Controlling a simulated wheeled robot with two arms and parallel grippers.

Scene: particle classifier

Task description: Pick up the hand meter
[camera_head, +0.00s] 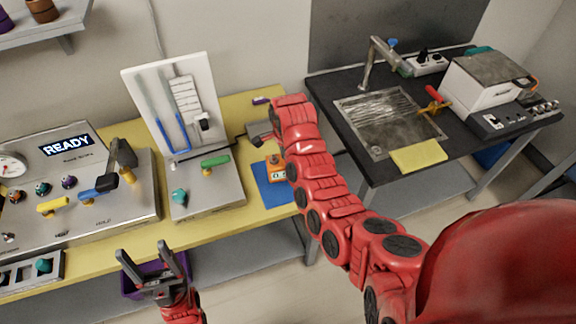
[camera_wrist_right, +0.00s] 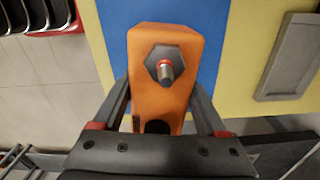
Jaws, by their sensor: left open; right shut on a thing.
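The hand meter (camera_head: 277,168) is a small orange device at the blue mat (camera_head: 270,195) on the yellow bench, partly hidden by my right arm in the head view. In the right wrist view the orange meter (camera_wrist_right: 147,98) fills the middle, with a hexagonal nut and metal stud on its face. My right gripper (camera_wrist_right: 160,92) has a finger along each side of it and is shut on it. Whether the meter touches the mat is not clear. My left gripper (camera_head: 150,255) is open and empty, low in front of the bench.
A control panel with a READY display (camera_head: 67,146) and levers stands at the left. A white upright board (camera_head: 172,100) stands beside the mat. A purple bin (camera_head: 130,285) lies below my left gripper's area. A black table (camera_head: 400,170) with a sink is at the right.

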